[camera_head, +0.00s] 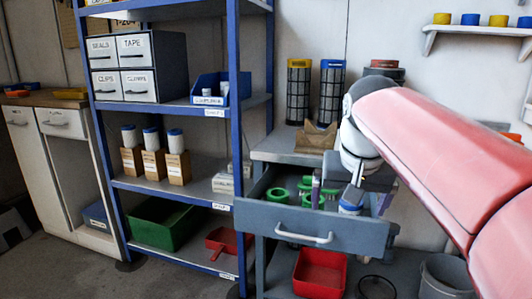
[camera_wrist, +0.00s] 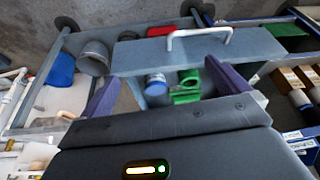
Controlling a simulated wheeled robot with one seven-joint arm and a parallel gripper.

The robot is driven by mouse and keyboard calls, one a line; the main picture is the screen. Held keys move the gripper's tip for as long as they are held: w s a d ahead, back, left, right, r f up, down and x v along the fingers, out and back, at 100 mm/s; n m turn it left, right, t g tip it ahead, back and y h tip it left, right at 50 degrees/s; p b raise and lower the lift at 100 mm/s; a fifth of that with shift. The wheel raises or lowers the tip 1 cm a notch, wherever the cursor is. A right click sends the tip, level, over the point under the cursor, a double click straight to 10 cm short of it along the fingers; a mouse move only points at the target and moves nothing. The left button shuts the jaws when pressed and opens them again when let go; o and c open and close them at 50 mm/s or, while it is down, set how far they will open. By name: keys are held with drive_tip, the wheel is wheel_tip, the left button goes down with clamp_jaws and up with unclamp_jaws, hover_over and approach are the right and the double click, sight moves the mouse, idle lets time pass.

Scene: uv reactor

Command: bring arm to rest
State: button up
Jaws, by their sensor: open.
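My arm (camera_head: 430,150) reaches in from the right of the head view, with its pink-red links and white wrist. My gripper (camera_head: 336,188) points down over the open grey drawer (camera_head: 300,220) of the bench. In the wrist view its two purple fingers stand wide apart, and my gripper (camera_wrist: 165,90) is open with nothing between the fingertips. A white jar with a blue cap (camera_head: 350,207) is in the drawer near the gripper; it also shows in the wrist view (camera_wrist: 156,84). Green ring parts (camera_head: 280,195) lie beside it in the drawer.
A blue-framed shelf (camera_head: 232,120) with boxes and bottles stands left of the drawer. Two dark mesh cylinders (camera_head: 298,95) stand on the bench behind. A red bin (camera_head: 320,272) is below the drawer, and a grey bucket (camera_head: 445,275) stands right.

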drive_tip(key=s+f+n+t+p, duration=0.1)
drive_tip(key=s+f+n, duration=0.1)
drive_tip(key=s+f, duration=1.3)
drive_tip(key=shift+s+y+p, duration=0.3)
drive_tip(key=shift+s+p, duration=0.05)
drive_tip(key=shift+s, duration=0.7)
drive_tip(key=shift+r, duration=0.1)
